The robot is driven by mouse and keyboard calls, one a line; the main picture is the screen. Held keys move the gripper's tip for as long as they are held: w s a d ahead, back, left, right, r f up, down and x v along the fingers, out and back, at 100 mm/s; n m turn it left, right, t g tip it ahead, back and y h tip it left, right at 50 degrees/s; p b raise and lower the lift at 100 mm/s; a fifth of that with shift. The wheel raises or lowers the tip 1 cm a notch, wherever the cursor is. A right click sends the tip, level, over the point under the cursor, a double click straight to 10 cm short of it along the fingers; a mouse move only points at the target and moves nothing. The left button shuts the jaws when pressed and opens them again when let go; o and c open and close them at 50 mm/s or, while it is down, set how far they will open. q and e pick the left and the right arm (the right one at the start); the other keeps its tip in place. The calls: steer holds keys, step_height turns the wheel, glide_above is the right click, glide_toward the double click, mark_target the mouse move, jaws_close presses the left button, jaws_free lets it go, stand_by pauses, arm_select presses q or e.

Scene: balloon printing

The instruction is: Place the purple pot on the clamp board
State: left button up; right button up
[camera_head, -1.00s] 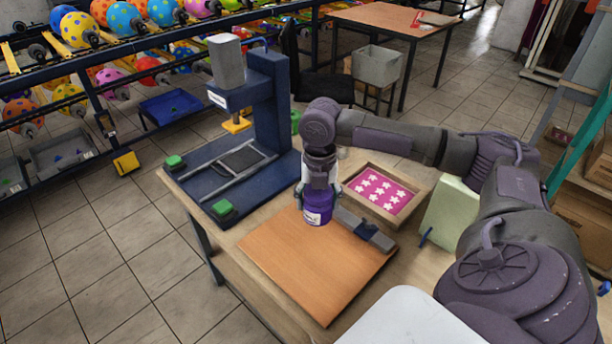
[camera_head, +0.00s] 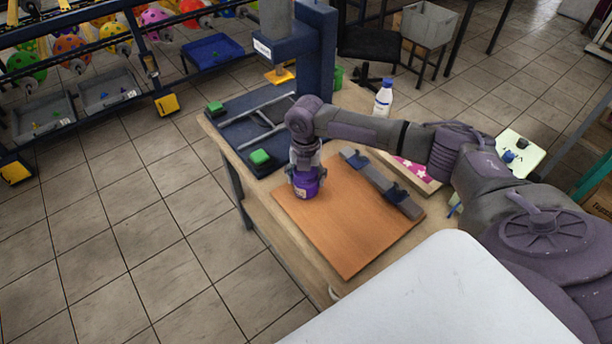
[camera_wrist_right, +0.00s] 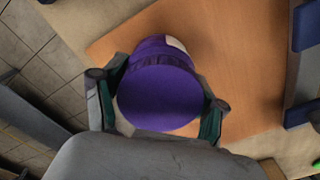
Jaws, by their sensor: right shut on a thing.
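The purple pot (camera_head: 306,187) hangs upright in my right gripper (camera_head: 305,172) in the head view. It is over the far left part of the orange-brown clamp board (camera_head: 345,226). I cannot tell whether its bottom touches the board. In the right wrist view the pot's purple lid (camera_wrist_right: 158,98) fills the space between the fingers, which are shut around its sides. The board (camera_wrist_right: 215,35) shows beyond it. A grey clamp bar with blue clamps (camera_head: 381,183) runs along the board's far right edge. My left gripper is out of view.
A blue press (camera_head: 315,60) with green knobs stands behind the board. A white bottle with a blue cap (camera_head: 383,98) stands at the table's back. A pink patterned tray (camera_head: 412,174) is partly hidden by my right arm. The board's near part is clear.

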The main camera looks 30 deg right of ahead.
steer(key=shift+f, duration=0.1)
steer(key=shift+f, duration=0.1)
steer(key=o, duration=1.3)
step_height(320, 180, up, 12)
steer(key=shift+r+b, duration=0.1)
steer(key=shift+b, duration=0.75)
